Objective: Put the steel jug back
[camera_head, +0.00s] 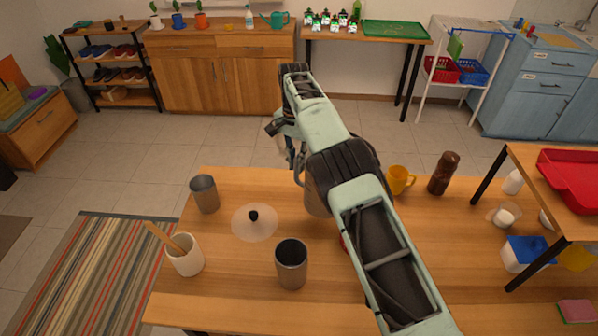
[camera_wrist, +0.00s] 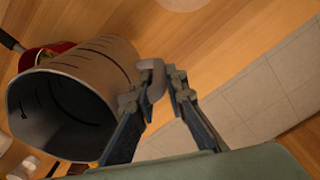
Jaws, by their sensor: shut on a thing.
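The steel jug (camera_head: 315,203) is a grey cylinder at the middle of the wooden table, mostly hidden behind my arm in the head view. In the wrist view the jug (camera_wrist: 100,68) shows large at the left, with its open mouth toward the camera and dark measuring lines on its wall. My gripper (camera_wrist: 160,92) is shut on the jug's handle, at the jug's right side in that view. In the head view my gripper (camera_head: 298,165) is partly hidden by my own arm. I cannot tell whether the jug touches the table.
Two grey cups (camera_head: 205,195) (camera_head: 291,265), a glass lid (camera_head: 250,226) and a white crock (camera_head: 187,257) stand left on the table (camera_head: 225,290). A yellow mug (camera_head: 399,181) and brown mill (camera_head: 444,174) stand right. A red item (camera_wrist: 40,54) is close by the jug.

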